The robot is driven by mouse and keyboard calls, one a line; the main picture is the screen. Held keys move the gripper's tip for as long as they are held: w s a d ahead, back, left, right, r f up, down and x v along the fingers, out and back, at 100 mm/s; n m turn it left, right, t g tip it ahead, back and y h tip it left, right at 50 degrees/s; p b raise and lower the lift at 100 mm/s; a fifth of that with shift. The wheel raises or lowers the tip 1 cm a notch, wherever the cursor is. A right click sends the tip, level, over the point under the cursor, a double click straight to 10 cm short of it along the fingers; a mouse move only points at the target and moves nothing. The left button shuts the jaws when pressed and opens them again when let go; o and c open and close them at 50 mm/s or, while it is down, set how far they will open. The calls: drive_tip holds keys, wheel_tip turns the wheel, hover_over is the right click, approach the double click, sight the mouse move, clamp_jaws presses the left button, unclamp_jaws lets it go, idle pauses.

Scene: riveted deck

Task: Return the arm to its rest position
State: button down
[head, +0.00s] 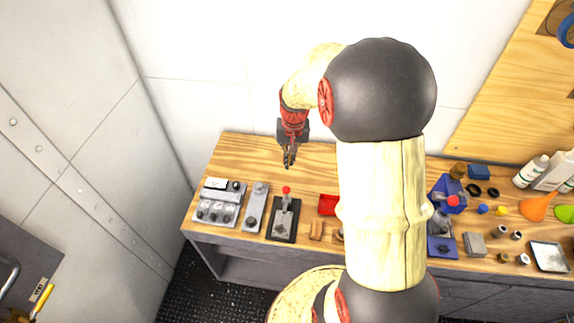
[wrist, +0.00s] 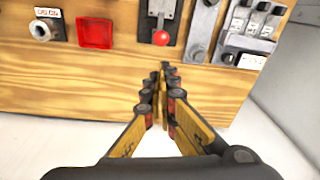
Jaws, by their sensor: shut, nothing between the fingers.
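My gripper (head: 289,158) hangs above the back part of the wooden workbench (head: 260,150) in the head view. In the wrist view, my gripper (wrist: 162,72) has its fingers together at the tips with nothing between them. A lever with a red knob (head: 286,190) on a dark plate stands in front of it; the red knob also shows in the wrist view (wrist: 161,38). My arm covers part of the bench in the head view.
A grey switch panel (head: 217,207) and a narrow grey panel (head: 256,206) sit left of the lever. A red tray-like piece (head: 327,204) is to its right. A blue vise (head: 447,193), bottles (head: 531,171) and small parts crowd the right side. White walls stand behind and left.

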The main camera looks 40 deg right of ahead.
drive_tip(key=shift+r, duration=0.25)
drive_tip(key=s+a+r+n+t+b, duration=0.2)
drive_tip(key=s+a+r+n+b, duration=0.1)
drive_tip(key=s+a, duration=0.5)
drive_tip(key=s+a+r+n+t+b, duration=0.2)
drive_tip(key=s+a+r+n+b, duration=0.2)
drive_tip(key=a, duration=0.9)
drive_tip(key=s+r+b, duration=0.2)
drive_tip(key=s+b, duration=0.1)
drive_tip(key=s, duration=0.1)
drive_tip(key=shift+s+a+r+n+t+b, duration=0.2)
drive_tip(key=shift+s+a+n+t+b, duration=0.05)
drive_tip(key=shift+a+n+t+b, duration=0.1)
